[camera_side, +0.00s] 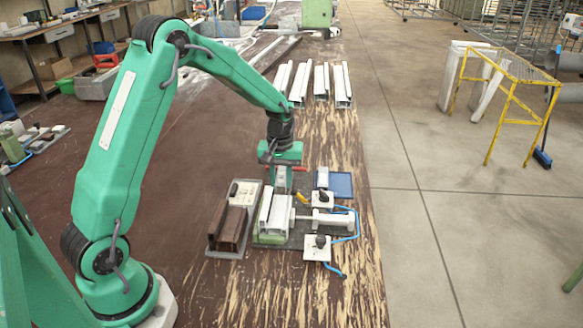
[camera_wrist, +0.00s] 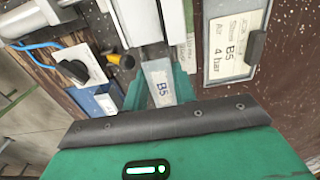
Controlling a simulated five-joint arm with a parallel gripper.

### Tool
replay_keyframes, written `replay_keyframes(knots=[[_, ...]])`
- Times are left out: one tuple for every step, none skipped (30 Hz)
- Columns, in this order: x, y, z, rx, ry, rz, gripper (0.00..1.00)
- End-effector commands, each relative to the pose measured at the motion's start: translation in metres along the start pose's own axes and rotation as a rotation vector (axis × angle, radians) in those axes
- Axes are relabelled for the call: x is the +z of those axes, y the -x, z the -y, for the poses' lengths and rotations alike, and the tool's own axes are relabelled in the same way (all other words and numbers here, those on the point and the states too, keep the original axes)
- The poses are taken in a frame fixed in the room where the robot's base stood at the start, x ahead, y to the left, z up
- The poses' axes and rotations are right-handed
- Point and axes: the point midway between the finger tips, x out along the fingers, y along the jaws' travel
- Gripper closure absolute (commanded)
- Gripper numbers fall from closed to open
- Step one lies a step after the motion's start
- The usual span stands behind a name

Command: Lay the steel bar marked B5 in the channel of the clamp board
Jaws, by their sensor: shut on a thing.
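My gripper (camera_wrist: 160,92) is shut on a steel bar (camera_wrist: 158,76) whose label reads B5; the bar lies between the two green fingers. In the side view my gripper (camera_side: 282,180) is low over the far end of the clamp board (camera_side: 268,241). A white profile (camera_side: 274,214) lies on the board, in front of the gripper. It also shows at the top of the wrist view (camera_wrist: 132,20), beyond the bar. I cannot tell whether the bar touches the board or is above the channel.
A brown profile (camera_side: 230,228) stands left of the white one. A clamp cylinder (camera_side: 333,220) with blue hoses and a blue tray (camera_side: 341,185) are at the right. Several white profiles (camera_side: 321,82) lie farther back.

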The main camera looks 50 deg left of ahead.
Motion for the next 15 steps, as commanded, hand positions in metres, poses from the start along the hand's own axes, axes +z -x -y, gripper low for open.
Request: replay_keyframes(knots=[[0.000,-0.004,0.000,-0.001,0.000,0.001,0.98],[0.000,-0.006,0.000,-0.001,0.000,0.002,0.98],[0.000,-0.009,0.000,-0.001,0.000,0.002,0.98],[0.000,-0.011,0.000,-0.001,0.000,0.002,0.98],[0.000,-0.013,0.000,-0.001,0.000,0.002,0.98],[0.000,-0.015,0.000,0.000,0.000,0.001,0.98],[0.000,-0.016,0.000,0.000,0.000,0.000,0.98],[0.000,-0.017,0.000,0.000,0.000,0.000,0.98],[0.000,-0.019,0.000,0.000,0.000,0.001,0.98],[0.000,-0.020,0.000,-0.001,0.000,0.001,0.98],[0.000,-0.021,0.000,-0.001,0.000,0.001,0.98],[0.000,-0.022,0.000,-0.001,0.000,0.001,0.98],[0.000,-0.023,0.000,-0.001,0.000,0.001,0.98],[0.000,-0.024,0.000,0.000,0.000,0.001,0.98],[0.000,-0.024,0.000,0.000,0.000,0.000,0.98]])
